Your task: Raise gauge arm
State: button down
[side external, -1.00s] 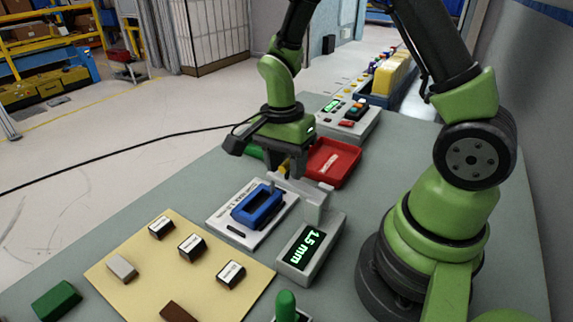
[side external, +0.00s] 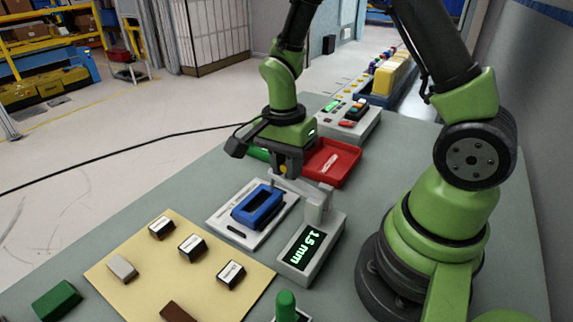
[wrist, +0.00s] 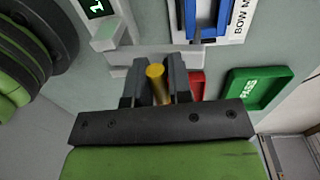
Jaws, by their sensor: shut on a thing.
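The gauge (side external: 311,250) is a grey box with a green display reading 1.5 mm. Its grey arm (side external: 297,187) reaches from a post toward the blue part (side external: 258,207), which sits on a white plate (side external: 222,223). A brass-yellow knob (wrist: 155,72) is on the arm. My gripper (side external: 285,170) is shut on the knob, with a dark finger on each side in the wrist view (wrist: 156,82). The arm's tip is partly hidden by my gripper. Whether the arm touches the blue part is unclear.
A red tray (side external: 345,170) and a green PASS tray (wrist: 272,88) lie behind my gripper. A button box (side external: 350,125) stands farther back. A tan mat (side external: 130,285) with small labelled blocks is in front, and a green-topped device (side external: 286,303) stands near the front edge.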

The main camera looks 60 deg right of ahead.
aim_at(302, 188)
jog(key=shift+s+r, duration=0.5)
jog(key=shift+s, duration=0.3)
jog(key=shift+s+r, duration=0.5)
jog(key=shift+s, duration=0.3)
jog(key=shift+s+r, duration=0.15)
jog(key=shift+s, duration=0.55)
jog(key=shift+s+r, duration=0.15)
jog(key=shift+s, duration=0.55)
jog(key=c, duration=0.8)
grip_release()
jog(key=shift+w+d+r, duration=0.1)
jog(key=shift+w, duration=0.3)
jog(key=c, duration=0.3)
jog(key=s+r, duration=0.4)
jog(key=r, duration=0.6)
jog(key=shift+s+r, duration=0.2)
jog(key=shift+s, duration=0.15)
